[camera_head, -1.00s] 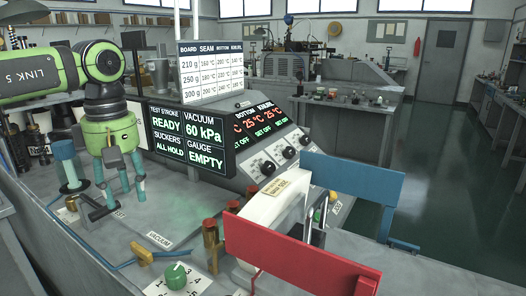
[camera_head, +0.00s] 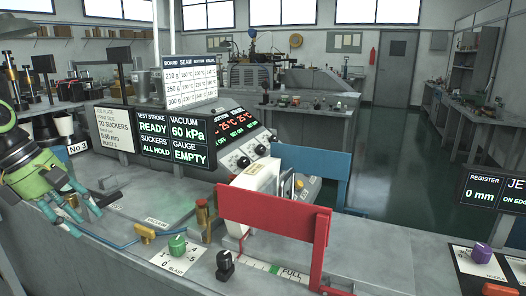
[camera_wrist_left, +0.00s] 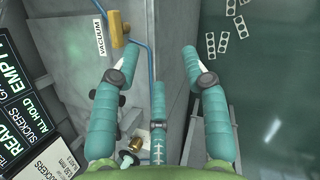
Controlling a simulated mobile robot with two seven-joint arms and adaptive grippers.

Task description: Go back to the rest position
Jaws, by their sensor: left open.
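My left gripper (camera_head: 72,203) is green with teal fingers and shows at the left edge of the head view, tilted over the front left of the grey bench. In the left wrist view its teal fingers (camera_wrist_left: 160,85) are spread apart with nothing between them. They hang above the bench edge, near the blue pipe (camera_wrist_left: 145,45) and its yellow valve handle (camera_wrist_left: 119,28). My right gripper is in neither view.
A red plate (camera_head: 272,222) and a blue plate (camera_head: 312,165) stand upright at the middle. A green knob (camera_head: 178,245) is at the front. Open floor (camera_head: 385,165) lies beyond.

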